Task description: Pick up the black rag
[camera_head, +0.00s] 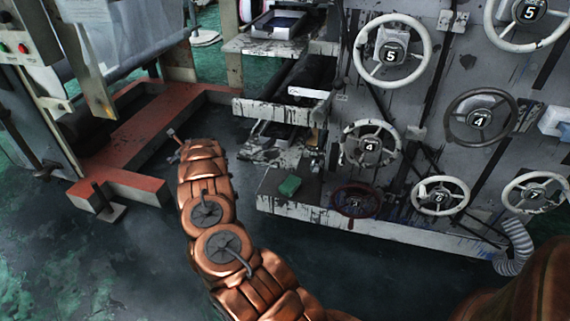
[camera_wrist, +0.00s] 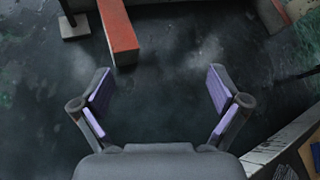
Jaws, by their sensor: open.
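I cannot pick out a black rag in either view; dark, stained surfaces make one hard to tell apart. My gripper (camera_wrist: 158,75) is open in the wrist view, its two purple-padded fingers wide apart. Nothing is between them but dark, stained floor below. In the head view my copper-coloured arm reaches forward over the floor, and its far end is between the red frame and the grey machine.
A red floor frame (camera_head: 132,150) stands at the left; it also shows ahead in the wrist view (camera_wrist: 119,35). A grey machine (camera_head: 432,85) with several numbered handwheels stands at the right. Dark floor (camera_head: 130,270) is clear at front left.

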